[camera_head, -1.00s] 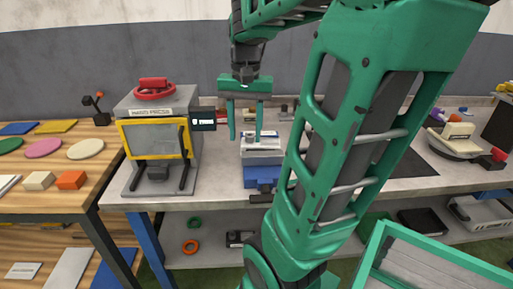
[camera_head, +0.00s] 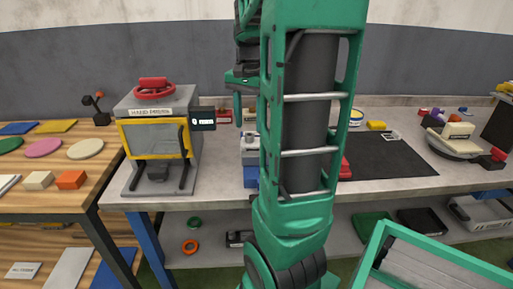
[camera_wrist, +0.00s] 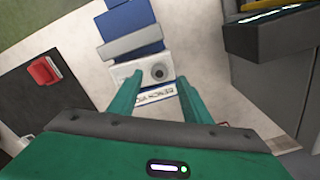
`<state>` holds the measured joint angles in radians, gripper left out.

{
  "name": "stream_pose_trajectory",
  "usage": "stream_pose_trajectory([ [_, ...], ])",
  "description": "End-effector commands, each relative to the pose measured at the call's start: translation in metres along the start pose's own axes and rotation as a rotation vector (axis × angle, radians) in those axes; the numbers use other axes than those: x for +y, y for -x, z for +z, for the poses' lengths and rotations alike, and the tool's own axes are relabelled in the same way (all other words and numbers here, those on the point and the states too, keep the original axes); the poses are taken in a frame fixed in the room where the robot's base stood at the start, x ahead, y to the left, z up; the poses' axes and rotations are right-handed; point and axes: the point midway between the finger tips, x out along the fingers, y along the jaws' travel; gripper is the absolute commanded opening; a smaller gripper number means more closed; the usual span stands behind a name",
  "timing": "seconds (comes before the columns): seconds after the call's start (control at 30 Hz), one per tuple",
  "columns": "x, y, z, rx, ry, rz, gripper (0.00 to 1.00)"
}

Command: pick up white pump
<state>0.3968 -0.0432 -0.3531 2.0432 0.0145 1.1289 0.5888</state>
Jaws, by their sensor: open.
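My gripper (camera_wrist: 157,90) is open and empty in the wrist view, its two green fingers spread. In the head view my arm hides most of it, and one finger (camera_head: 237,108) shows left of the arm. Beyond the fingertips is the blue bench vice (camera_wrist: 134,18) with grey jaws. A whitish block (camera_wrist: 143,74) with a dark round spot lies at the vice's near end, beside its name label; I cannot tell whether it is the pump or part of the vice. In the head view the vice (camera_head: 250,177) is partly hidden by my arm. No other thing is clearly a white pump.
The hand press (camera_head: 160,135) stands left of the vice, close to my gripper. A black mat (camera_head: 392,160) lies to the right, with a red block (camera_wrist: 45,72) on it. A turntable (camera_head: 452,150) with a cream block stands further right. A green-framed cart (camera_head: 375,250) is in front.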

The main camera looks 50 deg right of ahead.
Motion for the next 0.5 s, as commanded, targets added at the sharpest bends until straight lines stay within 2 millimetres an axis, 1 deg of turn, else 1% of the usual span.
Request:
stream_pose_trajectory([
  [0.03, 0.001, -0.009, -0.001, -0.003, -0.001, 0.003, 0.44],
  [0.1, 0.001, -0.019, -0.002, -0.003, -0.001, 0.003, 0.44],
  [0.23, 0.001, -0.034, -0.002, -0.003, -0.001, 0.002, 0.44],
  [0.33, 0.001, -0.040, -0.002, -0.001, -0.001, 0.001, 0.44],
  [0.5, 0.001, -0.041, -0.002, 0.000, -0.001, 0.000, 0.44],
])
